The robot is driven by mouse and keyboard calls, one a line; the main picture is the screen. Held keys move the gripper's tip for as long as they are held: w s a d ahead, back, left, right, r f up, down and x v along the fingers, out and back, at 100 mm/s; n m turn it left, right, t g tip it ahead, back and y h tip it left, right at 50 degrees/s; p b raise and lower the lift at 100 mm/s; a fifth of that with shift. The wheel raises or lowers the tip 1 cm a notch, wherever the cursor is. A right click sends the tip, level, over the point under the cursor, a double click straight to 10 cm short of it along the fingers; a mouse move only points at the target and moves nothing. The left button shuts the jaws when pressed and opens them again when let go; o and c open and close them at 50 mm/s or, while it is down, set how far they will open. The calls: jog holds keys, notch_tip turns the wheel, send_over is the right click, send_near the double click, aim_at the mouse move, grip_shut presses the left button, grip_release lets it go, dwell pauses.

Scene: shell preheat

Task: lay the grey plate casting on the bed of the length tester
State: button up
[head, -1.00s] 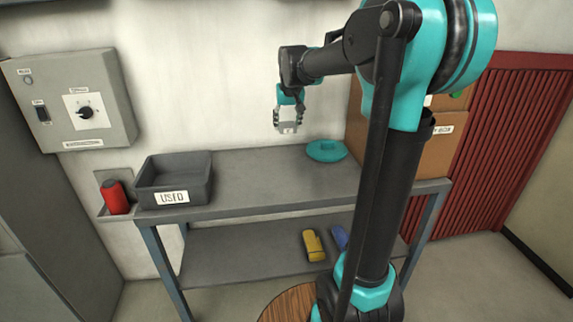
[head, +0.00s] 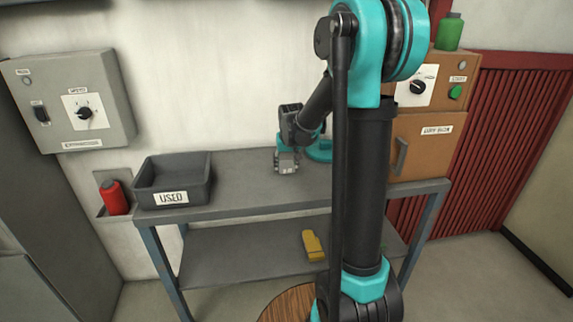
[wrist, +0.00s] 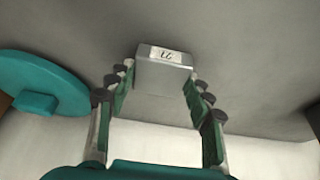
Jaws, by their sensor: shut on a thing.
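My gripper (head: 287,156) is low over the bench top, left of the teal round object, and points down. In the wrist view my gripper (wrist: 162,88) is shut on the grey plate casting (wrist: 160,78), a grey block with a small white label, held between its two fingers. The casting (head: 286,168) also shows below the fingers in the head view. Whether it touches the bench top I cannot tell. I cannot make out a length tester in either view.
The grey bench (head: 245,182) carries a dark tray marked USED (head: 173,180) on the left and a teal round object (head: 320,150) beside my gripper. A brown cabinet (head: 420,145) stands at right. A yellow item (head: 313,245) lies on the lower shelf. The bench between tray and gripper is clear.

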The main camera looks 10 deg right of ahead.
jog(key=shift+f, duration=0.15)
jog(key=o, duration=1.3)
jog(key=shift+o, duration=0.2)
